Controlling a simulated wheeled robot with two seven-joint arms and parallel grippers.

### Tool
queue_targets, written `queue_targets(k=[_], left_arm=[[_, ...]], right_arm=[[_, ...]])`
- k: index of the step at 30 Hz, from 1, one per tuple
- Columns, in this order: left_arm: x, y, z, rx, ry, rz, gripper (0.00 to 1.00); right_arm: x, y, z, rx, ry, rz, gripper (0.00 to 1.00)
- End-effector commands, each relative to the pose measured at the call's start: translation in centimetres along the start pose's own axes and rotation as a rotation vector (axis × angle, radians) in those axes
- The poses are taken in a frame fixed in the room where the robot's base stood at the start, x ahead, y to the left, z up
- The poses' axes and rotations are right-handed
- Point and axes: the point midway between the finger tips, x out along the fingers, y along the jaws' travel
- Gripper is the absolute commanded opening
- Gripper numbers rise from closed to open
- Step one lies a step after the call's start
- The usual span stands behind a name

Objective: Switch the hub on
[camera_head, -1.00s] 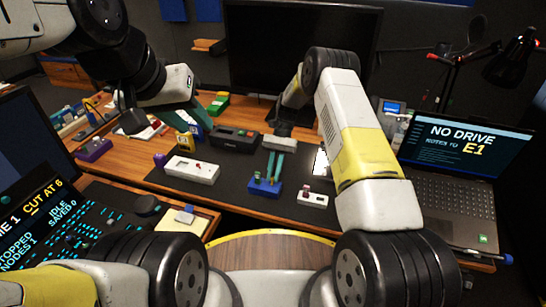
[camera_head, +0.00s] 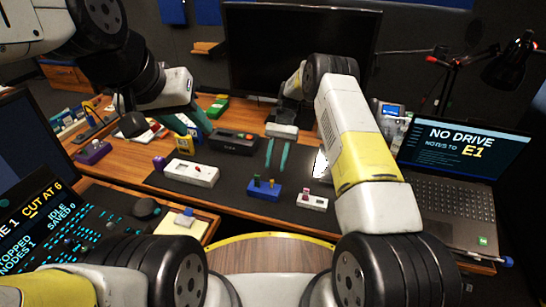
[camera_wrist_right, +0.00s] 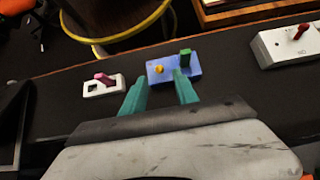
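I cannot read a label that names the hub. A blue switch box (camera_head: 264,193) with two small levers sits at the mat's front. In the right wrist view this blue box (camera_wrist_right: 172,74) has a green lever (camera_wrist_right: 185,56) and a yellow knob (camera_wrist_right: 160,69). My right gripper (camera_head: 276,168) is above and behind it, its teal fingers apart and empty. In the wrist view the right gripper (camera_wrist_right: 158,75) points at the box, with the right finger near the green lever. My left gripper (camera_head: 205,122) is at the left, by a yellow item; its finger gap is unclear.
A white box with a red lever (camera_head: 191,174) stands left of the blue box. A small white box with a pink lever (camera_head: 312,202) stands right. A black device (camera_head: 233,142) lies behind. A laptop (camera_head: 460,180) is at the right and a monitor (camera_head: 300,45) at the back.

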Motion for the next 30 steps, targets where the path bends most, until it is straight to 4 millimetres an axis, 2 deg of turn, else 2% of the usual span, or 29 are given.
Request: queue_targets(k=[6,17,20,23,26,30], left_arm=[[0.0,0.0,0.0,0.000,0.000,0.000,0.36],[0.0,0.0,0.0,0.000,0.000,0.000,0.36],[0.0,0.0,0.0,0.000,0.000,0.000,0.36],[0.0,0.0,0.0,0.000,0.000,0.000,0.36],[0.0,0.0,0.0,0.000,0.000,0.000,0.36],[0.0,0.0,0.0,0.000,0.000,0.000,0.36]], right_arm=[[-2.3,0.0,-0.1,-0.001,0.000,-0.001,0.36],[-2.6,0.0,0.0,-0.001,-0.001,0.000,0.36],[-3.5,0.1,0.5,-0.006,0.017,-0.006,0.36],[-5.7,0.6,2.2,-0.024,0.067,-0.021,0.36],[-8.7,1.5,4.9,-0.054,0.147,-0.043,0.36],[-12.6,3.2,9.6,-0.104,0.276,-0.075,0.36]])
